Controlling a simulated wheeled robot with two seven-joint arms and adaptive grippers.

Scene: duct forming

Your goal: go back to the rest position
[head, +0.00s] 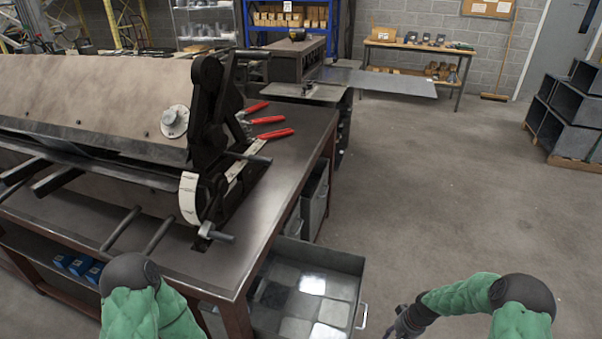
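My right arm, in a green cover, comes in at the bottom right of the head view, bent at a dark joint. Its dark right gripper (407,324) hangs low over the floor, to the right of the open drawer (360,268). The gripper is small and partly cut off by the bottom edge, so I cannot tell whether it is open or shut. My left arm shows only as a green sleeve and dark joint at the bottom left, in front of the workbench (285,190). My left gripper is out of view.
A sheet-metal folding machine (95,95) stands on the workbench, with red-handled tools (268,120) beside it. The open drawer holds sheet pieces and juts into the aisle. Grey ducts (567,110) stand at the far right. The floor (440,190) between is clear.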

